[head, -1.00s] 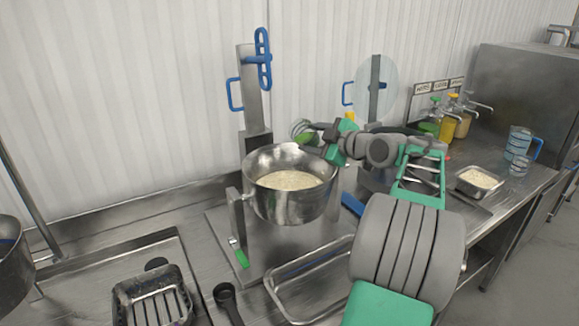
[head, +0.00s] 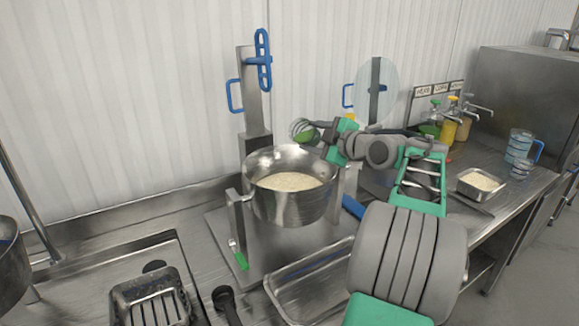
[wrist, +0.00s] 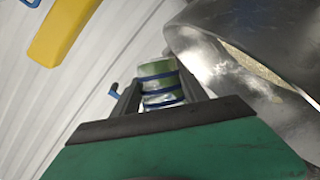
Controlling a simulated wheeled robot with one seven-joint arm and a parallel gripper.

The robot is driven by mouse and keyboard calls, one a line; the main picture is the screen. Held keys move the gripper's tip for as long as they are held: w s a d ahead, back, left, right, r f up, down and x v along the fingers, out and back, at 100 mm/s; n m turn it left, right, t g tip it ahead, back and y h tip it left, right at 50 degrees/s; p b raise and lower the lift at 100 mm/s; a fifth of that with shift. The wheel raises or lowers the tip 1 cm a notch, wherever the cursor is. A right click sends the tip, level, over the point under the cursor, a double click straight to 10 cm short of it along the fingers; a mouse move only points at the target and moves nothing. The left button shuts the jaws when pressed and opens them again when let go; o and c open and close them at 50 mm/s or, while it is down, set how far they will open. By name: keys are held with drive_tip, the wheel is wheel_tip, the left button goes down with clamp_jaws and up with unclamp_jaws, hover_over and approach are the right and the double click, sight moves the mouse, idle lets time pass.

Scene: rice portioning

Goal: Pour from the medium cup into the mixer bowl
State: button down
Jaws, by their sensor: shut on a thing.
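The medium cup (head: 303,131), clear with green showing in it, is held tilted above the back right rim of the mixer bowl. In the wrist view the cup (wrist: 160,82) shows blue bands and a small blue handle. My gripper (head: 320,134) is shut on the cup; its dark fingers (wrist: 161,98) flank it in the wrist view. The steel mixer bowl (head: 291,207) stands upright with pale rice inside. In the wrist view its shiny wall (wrist: 205,65) lies right of the cup. No stream from the cup is visible.
The mixer post (head: 254,110) with blue handles rises behind the bowl. A rice pan (head: 484,196), a large blue-handled cup (head: 520,146), a small cup (head: 521,167) and pump bottles (head: 447,128) stand right. An empty tray (head: 310,280) lies in front.

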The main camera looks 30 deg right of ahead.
drive_tip(key=shift+a+r+n+t+h+b, duration=0.1)
drive_tip(key=shift+r+n+t+h+b, duration=0.15)
drive_tip(key=shift+r+n+b, duration=0.4)
drive_tip(key=shift+a+r+n+t+h+b, duration=0.15)
drive_tip(key=shift+n+t+b, duration=0.25)
drive_tip(key=shift+n, duration=0.45)
idle(1.2)
drive_tip(key=shift+s+b, duration=0.1)
drive_tip(key=shift+b, duration=0.45)
drive_tip(key=shift+s+a+r+n+t+b, duration=0.25)
drive_tip(key=shift+a+n+b, duration=0.4)
drive_tip(key=shift+b, duration=1.9)
drive_tip(key=shift+a+f+n+t+b, duration=0.3)
drive_tip(key=shift+n+b, duration=0.55)
drive_tip(key=shift+b, duration=2.15)
drive_tip(key=shift+d+b, duration=0.1)
drive_tip(key=shift+b, duration=0.25)
